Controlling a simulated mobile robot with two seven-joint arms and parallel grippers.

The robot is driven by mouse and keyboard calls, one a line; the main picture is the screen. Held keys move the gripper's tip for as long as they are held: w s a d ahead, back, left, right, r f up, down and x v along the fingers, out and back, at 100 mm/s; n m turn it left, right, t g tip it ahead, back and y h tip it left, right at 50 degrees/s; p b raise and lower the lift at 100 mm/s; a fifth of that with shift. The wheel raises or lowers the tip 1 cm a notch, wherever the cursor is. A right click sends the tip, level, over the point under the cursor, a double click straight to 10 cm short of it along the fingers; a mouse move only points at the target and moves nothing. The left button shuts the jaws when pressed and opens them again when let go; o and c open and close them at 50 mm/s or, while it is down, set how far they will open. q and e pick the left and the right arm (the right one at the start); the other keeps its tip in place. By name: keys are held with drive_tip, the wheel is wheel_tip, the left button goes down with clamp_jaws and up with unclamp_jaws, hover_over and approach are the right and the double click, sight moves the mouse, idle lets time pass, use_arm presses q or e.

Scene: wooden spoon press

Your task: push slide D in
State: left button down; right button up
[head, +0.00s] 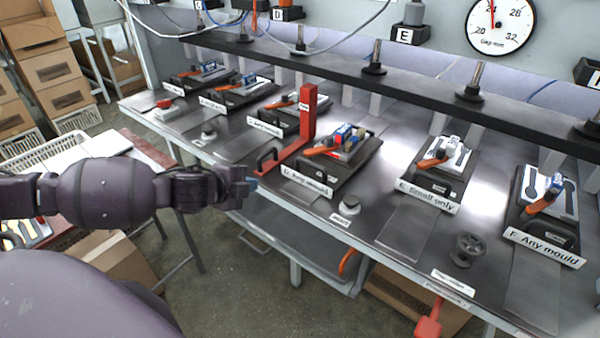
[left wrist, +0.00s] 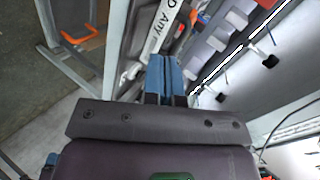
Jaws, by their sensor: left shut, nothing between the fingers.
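Slide D (head: 345,177) is a dark tray on the grey bench, with a white front label "Any mould" (head: 306,180). An orange-handled tool and blue, red and white pieces lie on it. My left gripper (head: 250,185) is shut and empty, in front of the bench edge, left of the label. In the left wrist view the blue fingertips (left wrist: 165,72) are together, just below the label reading "D Any" (left wrist: 162,25). I cannot tell whether they touch the slide. My right gripper is out of view.
Slide E (head: 430,190) and slide F (head: 548,245) lie to the right. A round button (head: 350,203) sits right of slide D's front. A black beam (head: 375,80) runs above the slides.

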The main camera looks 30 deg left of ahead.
use_arm(q)
drive_tip(key=m, duration=0.2)
drive_tip(key=b, duration=0.2)
approach(289, 171)
wheel_tip(289, 171, down, 4)
drive_tip(key=w, duration=0.4)
drive_tip(key=shift+w+d+b, duration=0.15)
drive_tip(key=shift+w+b, duration=0.1)
drive_tip(key=shift+b, duration=0.1)
drive_tip(key=shift+w+r, duration=0.1)
drive_tip(key=shift+w, duration=0.65)
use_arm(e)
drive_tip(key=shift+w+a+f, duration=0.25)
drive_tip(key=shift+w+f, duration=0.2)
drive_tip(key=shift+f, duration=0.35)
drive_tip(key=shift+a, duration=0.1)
